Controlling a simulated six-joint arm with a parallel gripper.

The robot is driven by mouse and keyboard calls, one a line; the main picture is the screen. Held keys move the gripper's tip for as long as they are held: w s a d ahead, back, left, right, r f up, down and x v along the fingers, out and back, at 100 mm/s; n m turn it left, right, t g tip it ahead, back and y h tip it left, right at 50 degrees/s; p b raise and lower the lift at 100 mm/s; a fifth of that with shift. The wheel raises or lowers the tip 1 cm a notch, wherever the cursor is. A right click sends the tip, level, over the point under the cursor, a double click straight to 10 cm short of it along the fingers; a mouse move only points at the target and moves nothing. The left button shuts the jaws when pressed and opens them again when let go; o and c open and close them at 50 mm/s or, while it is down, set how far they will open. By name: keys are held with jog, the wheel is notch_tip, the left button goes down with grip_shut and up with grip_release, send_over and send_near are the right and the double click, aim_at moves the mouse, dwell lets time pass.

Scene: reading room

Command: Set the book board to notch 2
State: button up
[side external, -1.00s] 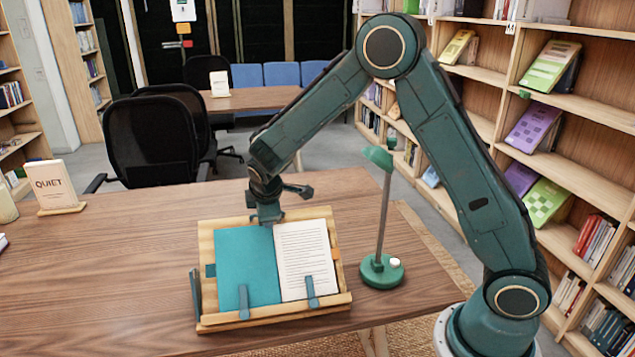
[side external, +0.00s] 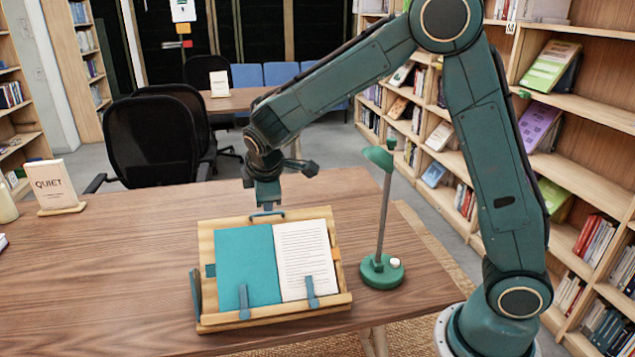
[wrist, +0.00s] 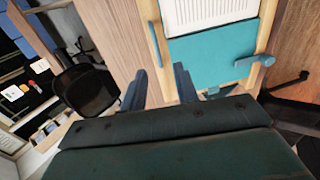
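The wooden book board (side external: 208,240) stands tilted on the table, holding an open book (side external: 247,262) with a teal left page and a printed right page. A small blue handle (side external: 267,214) is on the board's top edge. My gripper (side external: 267,205) is just above the handle, fingers pointing down. In the wrist view my gripper (wrist: 159,70) has its two fingers apart with nothing between them, and the handle (wrist: 154,44) shows beyond them on the board's edge. The board's support and notches are hidden behind it, so its notch cannot be read.
A green lamp (side external: 382,270) stands right of the board, its shade (side external: 379,158) close to my arm. A QUIET sign (side external: 53,187) stands at the table's left. The table between sign and board is clear. Chairs (side external: 150,140) are behind the table.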

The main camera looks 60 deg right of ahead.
jog(key=shift+v, duration=2.6)
jog(key=s+r+m+y, duration=0.1)
jog(key=s+r+m, duration=0.1)
jog(key=s, duration=0.7)
jog(key=s+r+m+y, duration=0.1)
jog(key=s+m, duration=0.3)
jog(key=s, duration=0.5)
jog(key=s+r+m+t+y, duration=0.1)
jog(key=s+r+m+y, duration=0.1)
jog(key=s, duration=0.8)
jog(key=shift+r+m+y, duration=0.3)
jog(key=shift+r+m, duration=0.05)
jog(key=shift+m, duration=0.15)
